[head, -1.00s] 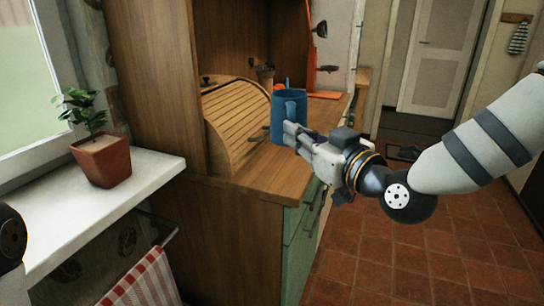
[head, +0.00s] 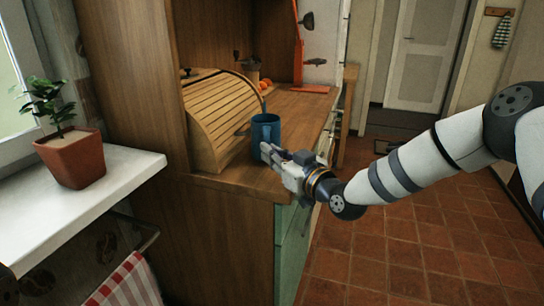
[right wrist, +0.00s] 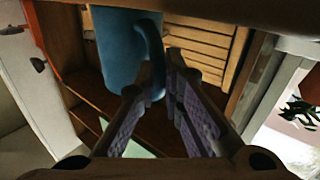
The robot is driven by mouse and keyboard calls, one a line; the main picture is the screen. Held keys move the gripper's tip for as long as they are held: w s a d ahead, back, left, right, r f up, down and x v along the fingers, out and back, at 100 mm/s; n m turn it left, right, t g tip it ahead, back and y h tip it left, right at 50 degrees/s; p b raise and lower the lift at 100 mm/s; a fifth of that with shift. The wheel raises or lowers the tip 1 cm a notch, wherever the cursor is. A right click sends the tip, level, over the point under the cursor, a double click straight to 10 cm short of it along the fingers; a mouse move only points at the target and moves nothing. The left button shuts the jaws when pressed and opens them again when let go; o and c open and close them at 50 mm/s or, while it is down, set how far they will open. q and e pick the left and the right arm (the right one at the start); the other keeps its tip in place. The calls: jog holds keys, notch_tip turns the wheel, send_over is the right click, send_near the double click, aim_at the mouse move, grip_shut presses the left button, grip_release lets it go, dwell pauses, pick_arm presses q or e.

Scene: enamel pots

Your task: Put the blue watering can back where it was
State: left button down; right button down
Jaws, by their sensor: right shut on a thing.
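The blue watering can (head: 265,135) is upright at the wooden counter (head: 240,177), just right of the roll-top bread box (head: 222,108). A thin spout seems to point left toward the box. I cannot tell whether its base touches the counter. My right gripper (head: 272,153) reaches in from the right and is shut on the can at its handle side. In the right wrist view the can (right wrist: 124,48) fills the upper middle, with its handle at the fingertips (right wrist: 166,82). My left gripper is out of view.
A potted plant (head: 73,158) stands on the white windowsill (head: 110,180) at left. Orange fruit (head: 265,84) and a red-orange stand (head: 298,55) are farther back on the counter. A tall wooden side panel (head: 130,80) borders the counter. Bare counter lies right of the can.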

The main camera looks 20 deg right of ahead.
jog(key=shift+f, duration=0.1)
jog(key=shift+f, duration=0.1)
jog(key=c, duration=2.1)
grip_release()
jog(key=shift+f, duration=0.2)
jog(key=o, duration=0.4)
